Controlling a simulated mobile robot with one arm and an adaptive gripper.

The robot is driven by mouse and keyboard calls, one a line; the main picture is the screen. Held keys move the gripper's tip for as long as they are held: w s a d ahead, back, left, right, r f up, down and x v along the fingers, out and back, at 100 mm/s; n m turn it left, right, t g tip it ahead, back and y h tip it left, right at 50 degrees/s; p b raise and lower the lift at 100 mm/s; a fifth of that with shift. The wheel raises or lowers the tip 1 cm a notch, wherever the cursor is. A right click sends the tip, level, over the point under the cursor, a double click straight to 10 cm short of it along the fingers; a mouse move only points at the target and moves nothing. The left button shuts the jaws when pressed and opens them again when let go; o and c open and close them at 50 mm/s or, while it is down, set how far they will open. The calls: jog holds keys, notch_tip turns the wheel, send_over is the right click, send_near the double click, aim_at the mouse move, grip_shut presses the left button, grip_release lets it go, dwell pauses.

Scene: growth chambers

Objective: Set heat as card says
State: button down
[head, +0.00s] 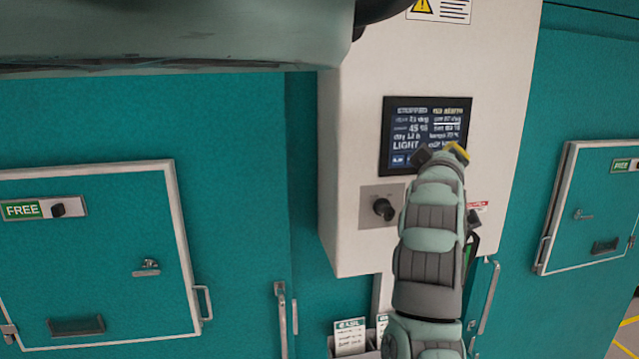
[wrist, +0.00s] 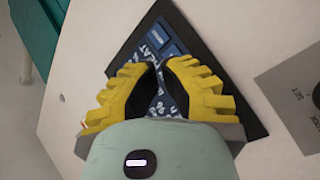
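A dark display screen (head: 426,112) with rows of settings text is set in a white control panel (head: 355,225). A black knob (head: 383,208) on a grey plate sits below and left of the screen. Two cards with green headers stand in a holder below the panel; one card (head: 349,336) shows, but its text is too small to read. My gripper (head: 443,152) is in front of the lower part of the screen. In the wrist view its yellow fingers (wrist: 158,70) curve inward over the screen (wrist: 160,42), tips close together, with nothing seen between them. Whether they touch is unclear.
Teal chamber walls flank the panel. A white-framed hatch marked FREE (head: 90,255) is at left, and another hatch (head: 590,205) is at right. Door handles (head: 281,315) stick out beside the panel. My arm hides the panel's lower right.

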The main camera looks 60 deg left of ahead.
jog(key=c, duration=1.6)
grip_release()
grip_shut()
jog(key=shift+w+a+b, duration=0.1)
jog(key=shift+a+b, duration=0.1)
jog(key=shift+b, duration=0.15)
jog(key=shift+a, duration=0.25)
